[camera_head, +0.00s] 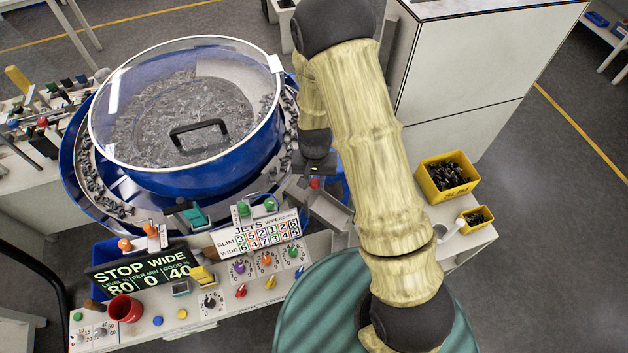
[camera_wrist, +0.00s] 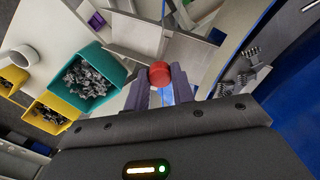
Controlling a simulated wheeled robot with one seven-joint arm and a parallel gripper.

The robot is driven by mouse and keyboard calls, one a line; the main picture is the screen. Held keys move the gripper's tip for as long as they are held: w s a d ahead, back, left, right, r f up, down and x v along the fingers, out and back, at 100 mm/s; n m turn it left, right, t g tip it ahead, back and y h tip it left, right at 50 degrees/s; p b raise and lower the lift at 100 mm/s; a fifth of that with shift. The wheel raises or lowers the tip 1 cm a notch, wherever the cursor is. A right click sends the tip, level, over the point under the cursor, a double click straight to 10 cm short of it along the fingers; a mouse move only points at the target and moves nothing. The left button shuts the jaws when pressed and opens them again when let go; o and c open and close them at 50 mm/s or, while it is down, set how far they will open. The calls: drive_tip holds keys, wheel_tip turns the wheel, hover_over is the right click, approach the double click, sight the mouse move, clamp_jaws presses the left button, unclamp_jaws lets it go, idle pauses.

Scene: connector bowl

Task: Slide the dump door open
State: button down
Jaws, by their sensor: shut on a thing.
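A red round knob (camera_wrist: 159,73) sits between the two fingertips of my gripper (camera_wrist: 160,86) in the wrist view, and the fingers are shut on it. In the head view the red knob (camera_head: 315,183) shows just below my gripper (camera_head: 316,172), beside the blue feeder bowl. Grey metal chute plates (camera_wrist: 140,32) lie just beyond the knob in the wrist view. The chute (camera_head: 329,211) also shows in the head view, partly behind my arm. I cannot tell which plate is the dump door or how far it stands open.
The blue bowl (camera_head: 205,180) has a clear lid with a black handle (camera_head: 198,129). A control panel with a "STOP WIDE" display (camera_head: 140,272) stands in front. A teal bin of connectors (camera_wrist: 122,71) is near my gripper. Yellow bins (camera_head: 430,184) stand at right.

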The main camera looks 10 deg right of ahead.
drive_tip(key=shift+r, duration=0.9)
drive_tip(key=c, duration=1.2)
unclamp_jaws()
drive_tip(key=shift+f, duration=0.1)
drive_tip(key=shift+o, duration=0.2)
wheel_tip(320, 180, up, 18)
drive_tip(key=b, duration=0.3)
drive_tip(key=shift+f+b, duration=0.25)
drive_tip(key=shift+b, duration=0.05)
